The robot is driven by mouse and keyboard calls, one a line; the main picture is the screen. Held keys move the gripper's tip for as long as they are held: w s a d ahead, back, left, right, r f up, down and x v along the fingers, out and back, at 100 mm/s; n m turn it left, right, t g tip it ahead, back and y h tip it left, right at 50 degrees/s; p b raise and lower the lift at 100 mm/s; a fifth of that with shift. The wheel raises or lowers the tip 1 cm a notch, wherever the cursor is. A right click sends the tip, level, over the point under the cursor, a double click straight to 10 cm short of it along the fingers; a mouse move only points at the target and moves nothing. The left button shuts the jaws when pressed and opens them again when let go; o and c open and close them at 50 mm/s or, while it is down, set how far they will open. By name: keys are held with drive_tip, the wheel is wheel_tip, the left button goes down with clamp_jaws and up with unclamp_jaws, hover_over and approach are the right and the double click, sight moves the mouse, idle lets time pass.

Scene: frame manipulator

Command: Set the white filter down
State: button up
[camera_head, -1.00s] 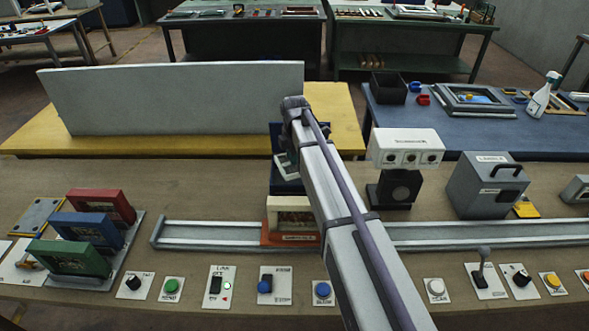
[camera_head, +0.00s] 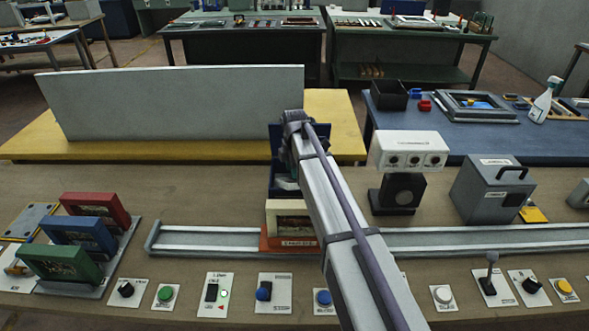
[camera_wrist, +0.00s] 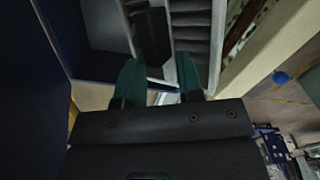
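The white filter (camera_head: 288,214) is a cream-framed block standing upright in an orange holder (camera_head: 285,243) on the metal rail. My arm covers its right side in the head view. In the wrist view a cream frame (camera_wrist: 285,50) lies to the right of my gripper (camera_wrist: 159,74), probably this filter. In the head view my gripper is mostly hidden behind my arm, just behind the filter, near a dark blue upright housing (camera_head: 283,187).
Red (camera_head: 97,207), blue (camera_head: 80,236) and green (camera_head: 58,263) filters stand in a rack (camera_head: 122,246) at left. Buttons and switches line the front edge. A white-topped device (camera_head: 408,150) and grey box (camera_head: 492,189) stand at right. The rail (camera_head: 200,240) is clear left of the holder.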

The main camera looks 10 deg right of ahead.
drive_tip(key=shift+o, duration=0.7)
wheel_tip(320, 180, up, 13)
drive_tip(key=p, duration=1.3)
drive_tip(key=s+m, duration=2)
drive_tip(key=s, duration=0.8)
drive_tip(key=shift+s+d+f, duration=0.15)
drive_tip(key=shift+s+d, duration=0.05)
drive_tip(key=shift+d, duration=0.15)
